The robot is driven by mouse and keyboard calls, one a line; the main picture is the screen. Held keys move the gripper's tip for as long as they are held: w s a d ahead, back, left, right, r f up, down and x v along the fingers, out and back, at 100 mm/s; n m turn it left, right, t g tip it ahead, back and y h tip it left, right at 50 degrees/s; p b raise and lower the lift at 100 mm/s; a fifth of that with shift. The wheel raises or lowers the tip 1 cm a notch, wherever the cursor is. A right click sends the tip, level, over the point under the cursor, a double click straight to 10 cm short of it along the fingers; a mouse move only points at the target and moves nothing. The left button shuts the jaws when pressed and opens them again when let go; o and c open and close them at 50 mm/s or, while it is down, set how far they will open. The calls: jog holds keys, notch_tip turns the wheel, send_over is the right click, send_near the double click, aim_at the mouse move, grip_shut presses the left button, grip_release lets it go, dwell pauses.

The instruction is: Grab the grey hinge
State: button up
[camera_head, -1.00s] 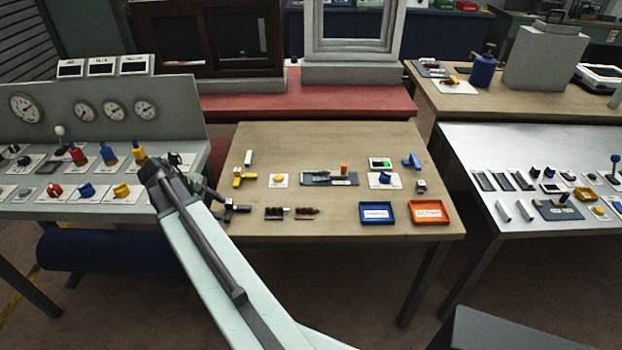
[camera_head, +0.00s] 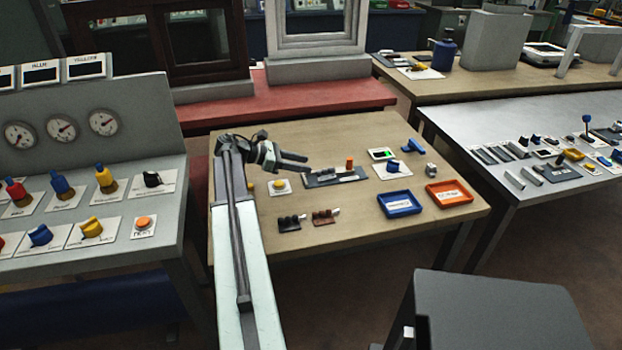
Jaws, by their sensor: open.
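My gripper (camera_head: 296,162) is open and empty over the left back part of the wooden table (camera_head: 360,235), its fingers pointing right. I cannot say for sure which thing is the grey hinge. A small grey block-like piece (camera_head: 431,170) lies at the table's right side, well apart from my gripper, and is too small to tell.
A blue tray (camera_head: 400,204) and an orange tray (camera_head: 447,194) stand at right. A control panel (camera_head: 95,135) is at left.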

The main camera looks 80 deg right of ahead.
aim_at(325, 168)
jog(key=shift+b+x, duration=0.5)
jog(key=shift+x, duration=0.45)
jog(key=b+x, duration=0.2)
jog(key=x, duration=0.3)
jog(key=shift+s+d+f, duration=0.1)
jog(key=shift+s+f, duration=0.15)
jog(key=shift+s, duration=0.05)
grip_shut()
